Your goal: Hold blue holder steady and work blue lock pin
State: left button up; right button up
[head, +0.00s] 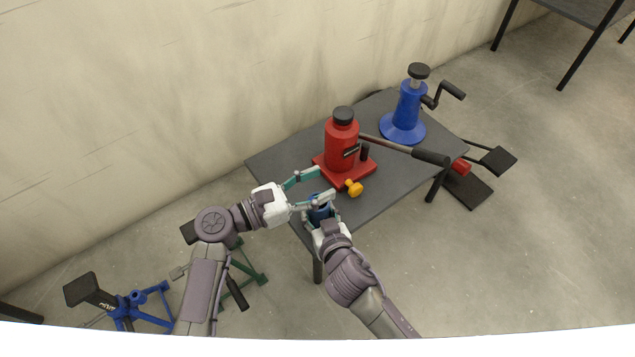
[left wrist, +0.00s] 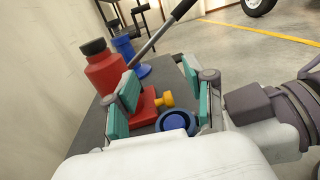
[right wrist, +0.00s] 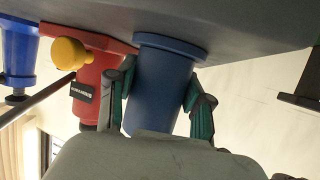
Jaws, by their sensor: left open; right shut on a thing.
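The blue holder (head: 320,211) stands at the table's near corner. It is a dark blue cylinder with a wide flange against the tabletop in the right wrist view (right wrist: 160,85). My right gripper (right wrist: 160,75) is shut on it, one finger on each side. I cannot make out a separate blue lock pin. My left gripper (head: 324,184) is open and empty above the table, beside the holder; its lower finger passes close above the holder.
A red bottle jack (head: 341,145) with a yellow knob (head: 354,188) and long handle stands just beyond the grippers. A blue crank jack (head: 408,107) stands at the table's far end. The table (head: 272,160) is bare at left. Stands (head: 130,308) lie on the floor.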

pick_arm(q)
jog(key=v, duration=1.1)
jog(key=shift+a, duration=0.4)
jog(key=shift+s, duration=0.1)
pick_arm(e)
jog(key=o, duration=1.3)
jog(key=shift+s, duration=0.1)
jog(key=v, duration=1.1)
jog(key=shift+s+r, duration=0.15)
jog(key=shift+s, duration=0.2)
